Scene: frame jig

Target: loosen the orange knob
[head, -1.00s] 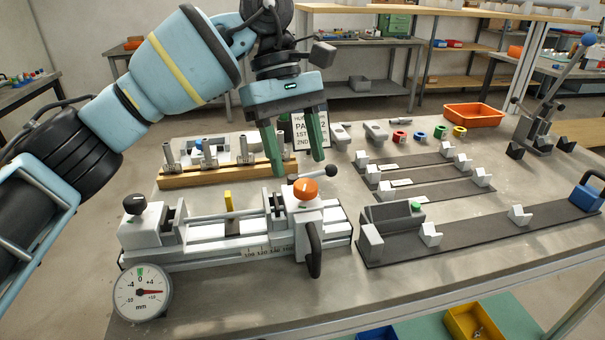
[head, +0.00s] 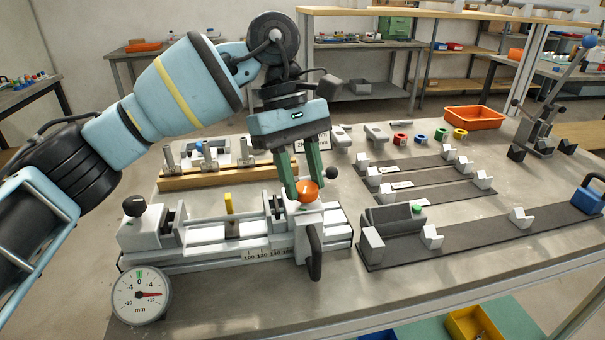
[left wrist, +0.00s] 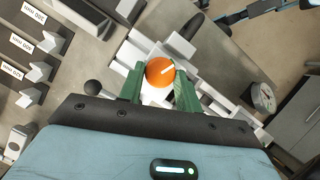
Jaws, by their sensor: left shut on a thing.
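The orange knob (head: 308,191) sits on top of the white sliding block of the measuring jig (head: 270,247). My left gripper (head: 304,190) points down at it, with its green fingers on either side of the knob. In the left wrist view the round orange knob (left wrist: 160,71) with a white line on top lies between the fingertips (left wrist: 158,85). The left gripper is shut on the knob, which hides part of it in the head view. My right gripper is not in view.
A dial gauge (head: 140,295) stands at the jig's front left. A black handle (head: 315,252) hangs on the block's front, and a black ball lever (head: 332,172) is close behind the knob. Grey rails with white V-blocks (head: 431,236) lie to the right.

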